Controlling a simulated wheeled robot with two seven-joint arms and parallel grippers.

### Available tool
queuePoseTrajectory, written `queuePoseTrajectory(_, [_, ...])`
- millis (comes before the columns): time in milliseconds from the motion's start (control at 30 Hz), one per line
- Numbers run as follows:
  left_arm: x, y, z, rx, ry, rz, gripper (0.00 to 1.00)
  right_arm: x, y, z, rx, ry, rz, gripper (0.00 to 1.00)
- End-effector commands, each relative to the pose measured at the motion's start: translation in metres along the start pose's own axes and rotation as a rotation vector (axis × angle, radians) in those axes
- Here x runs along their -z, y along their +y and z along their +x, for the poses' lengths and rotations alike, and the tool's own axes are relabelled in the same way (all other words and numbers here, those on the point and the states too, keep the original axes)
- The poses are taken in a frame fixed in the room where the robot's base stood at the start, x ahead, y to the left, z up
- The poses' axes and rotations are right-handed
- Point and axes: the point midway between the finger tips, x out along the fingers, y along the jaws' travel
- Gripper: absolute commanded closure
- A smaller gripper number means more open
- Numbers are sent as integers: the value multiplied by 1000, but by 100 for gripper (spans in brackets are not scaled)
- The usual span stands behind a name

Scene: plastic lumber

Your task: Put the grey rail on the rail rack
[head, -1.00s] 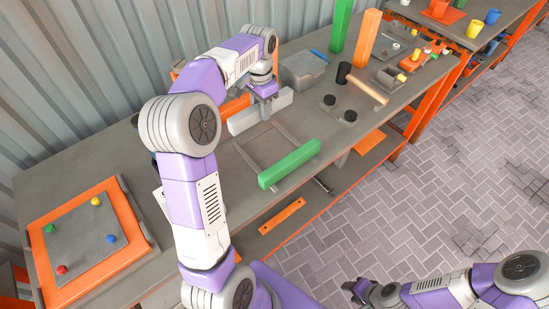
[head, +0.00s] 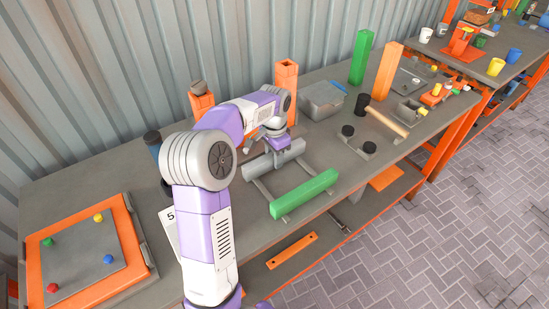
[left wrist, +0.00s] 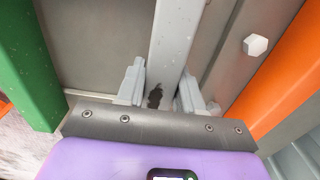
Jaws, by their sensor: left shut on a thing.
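The grey rail (head: 262,163) lies across the back part of the rail rack (head: 262,188), roughly parallel to a green rail (head: 304,195) on the rack's front part. My left gripper (head: 281,147) is shut on the grey rail from above. In the left wrist view the grey rail (left wrist: 178,38) runs between the two fingers of the left gripper (left wrist: 160,92), with the green rail (left wrist: 22,75) off to the left. Whether the grey rail's underside touches the rack is hard to tell. My right gripper is out of view.
Behind the rack stand an orange post (head: 286,78) and a grey bin (head: 322,100). To the right are a plate with two black knobs (head: 348,131) and a mallet (head: 388,122). An orange-framed board (head: 130,262) lies at the left end of the bench.

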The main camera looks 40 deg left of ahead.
Motion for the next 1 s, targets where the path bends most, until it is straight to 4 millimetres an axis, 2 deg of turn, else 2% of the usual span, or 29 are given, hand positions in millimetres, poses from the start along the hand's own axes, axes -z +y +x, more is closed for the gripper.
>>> queuePoseTrajectory(200, [0, 0, 2, 1, 1, 0, 100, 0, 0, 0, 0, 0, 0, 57])
queuePoseTrajectory(233, [0, 0, 3, 0, -1, 0, 62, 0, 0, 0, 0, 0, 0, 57])
queuePoseTrajectory(400, [0, 0, 2, 0, 0, 0, 38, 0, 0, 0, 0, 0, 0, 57])
queuePoseTrajectory(667, [0, 0, 1, 0, 0, 0, 38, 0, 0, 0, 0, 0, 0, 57])
queuePoseTrajectory(767, [0, 0, -5, 1, 2, 0, 38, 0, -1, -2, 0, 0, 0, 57])
queuePoseTrajectory(867, [1, 0, -20, 2, 2, 0, 38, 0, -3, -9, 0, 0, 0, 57])
queuePoseTrajectory(1000, [1, 0, -51, 3, 3, 0, 38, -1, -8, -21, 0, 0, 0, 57])
